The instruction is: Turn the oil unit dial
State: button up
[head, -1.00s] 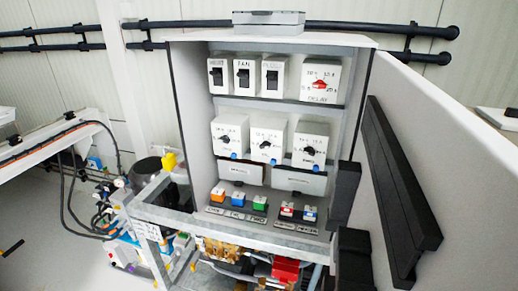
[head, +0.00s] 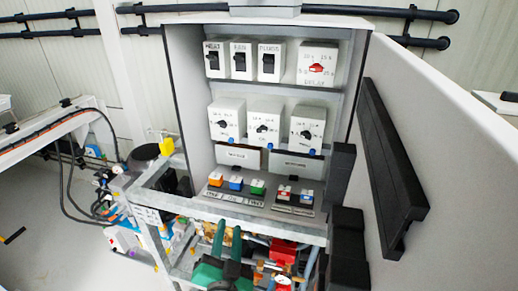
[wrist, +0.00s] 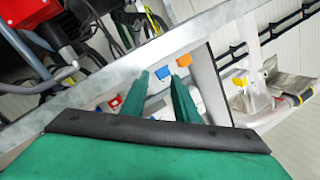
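Three white dial units with black knobs form the middle row of the open cabinet: left (head: 225,122), centre (head: 264,127) and right (head: 307,130). Their small labels are too blurred to tell which is the oil unit. A delay unit (head: 317,67) with a red knob sits at the upper right. My green gripper (head: 229,227) is low in front of the cabinet, below the dials and near the frame's front rail. In the wrist view, my gripper (wrist: 160,76) has its two fingers apart with nothing held between them. No dial shows clearly there.
Three black-switch units (head: 240,61) fill the top row. Coloured buttons, including a green one (head: 257,187), line the cabinet floor. The metal rail (head: 240,215) crosses in front. The open door (head: 440,140) with black bars stands at the right.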

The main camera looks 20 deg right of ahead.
jog(key=w+d+r+m+h, duration=0.1)
jog(key=d+r+m+h, duration=0.15)
jog(key=r, duration=0.35)
jog(key=w+d+r+m+h, duration=0.1)
jog(key=w+r+m, duration=0.15)
jog(key=r, duration=0.35)
jog(key=m+g+h, duration=0.1)
jog(key=m+g, duration=0.1)
jog(key=m, duration=0.4)
send_near(261, 132)
jog(key=x, duration=0.7)
jog(key=shift+w+d, duration=0.25)
jog(key=shift+w, duration=0.1)
jog(key=shift+c, duration=0.6)
grip_shut()
